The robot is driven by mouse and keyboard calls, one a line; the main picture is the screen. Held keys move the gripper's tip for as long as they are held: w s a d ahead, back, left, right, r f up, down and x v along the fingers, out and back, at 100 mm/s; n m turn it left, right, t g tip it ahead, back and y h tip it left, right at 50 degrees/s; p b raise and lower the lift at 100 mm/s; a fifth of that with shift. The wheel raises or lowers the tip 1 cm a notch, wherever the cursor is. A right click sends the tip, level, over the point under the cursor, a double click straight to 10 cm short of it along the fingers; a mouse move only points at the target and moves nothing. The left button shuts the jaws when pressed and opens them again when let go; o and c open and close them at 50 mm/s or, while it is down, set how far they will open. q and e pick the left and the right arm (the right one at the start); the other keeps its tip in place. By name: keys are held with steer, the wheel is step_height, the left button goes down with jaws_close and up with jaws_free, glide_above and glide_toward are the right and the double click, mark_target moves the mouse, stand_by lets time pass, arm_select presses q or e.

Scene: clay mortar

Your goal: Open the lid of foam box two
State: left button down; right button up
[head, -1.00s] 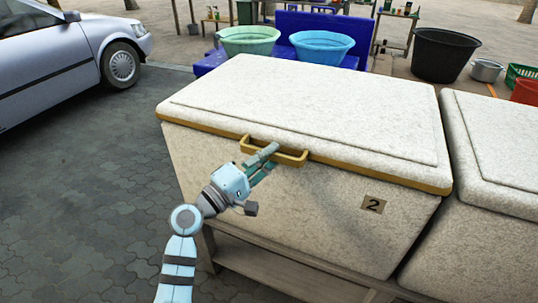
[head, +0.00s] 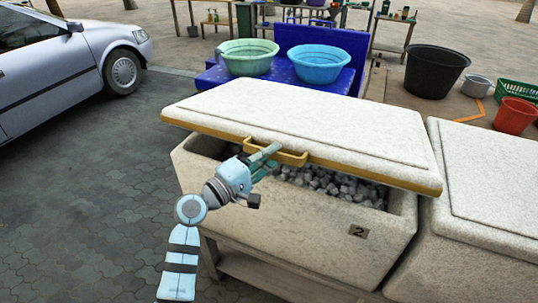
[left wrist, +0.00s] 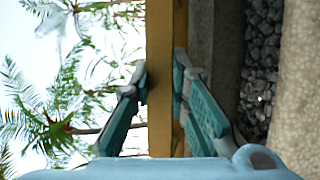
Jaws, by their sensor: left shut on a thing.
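Foam box two (head: 290,220) is a speckled white box with a "2" label (head: 358,231) on its front. Its lid (head: 300,125), with a yellow rim, is raised at the front, and grey lumps (head: 325,183) show inside through the gap. My left gripper (head: 264,158) is shut on the yellow handle (head: 290,158) at the lid's front edge. In the left wrist view the fingers (left wrist: 160,95) stand on both sides of a yellow bar (left wrist: 160,50), with the grey lumps (left wrist: 262,60) at the right. My right gripper is not in view.
A second foam box (head: 480,190) stands close on the right. Behind are a green basin (head: 248,60) and a blue basin (head: 319,66) on a blue stand, and a black tub (head: 433,63). A silver car (head: 70,60) is at the left. Paved ground (head: 95,200) there is clear.

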arm_select(q)
steer(key=w+d+r+p, duration=0.1)
steer(key=w+r+p, duration=0.3)
steer(key=r, duration=0.6)
steer(key=w+d+r+p, duration=0.2)
steer(key=w+r+p, duration=0.3)
steer(key=r, duration=0.6)
steer(key=shift+w+d+p, duration=0.15)
steer(key=shift+w+p, duration=0.15)
steer(key=shift+w, duration=0.2)
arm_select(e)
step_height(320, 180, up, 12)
arm_select(q)
steer(key=shift+r, duration=0.1)
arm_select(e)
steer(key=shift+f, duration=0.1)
arm_select(q)
steer(key=c, duration=1.5)
jaws_free()
steer(key=shift+c, duration=0.2)
steer(key=shift+s, duration=0.15)
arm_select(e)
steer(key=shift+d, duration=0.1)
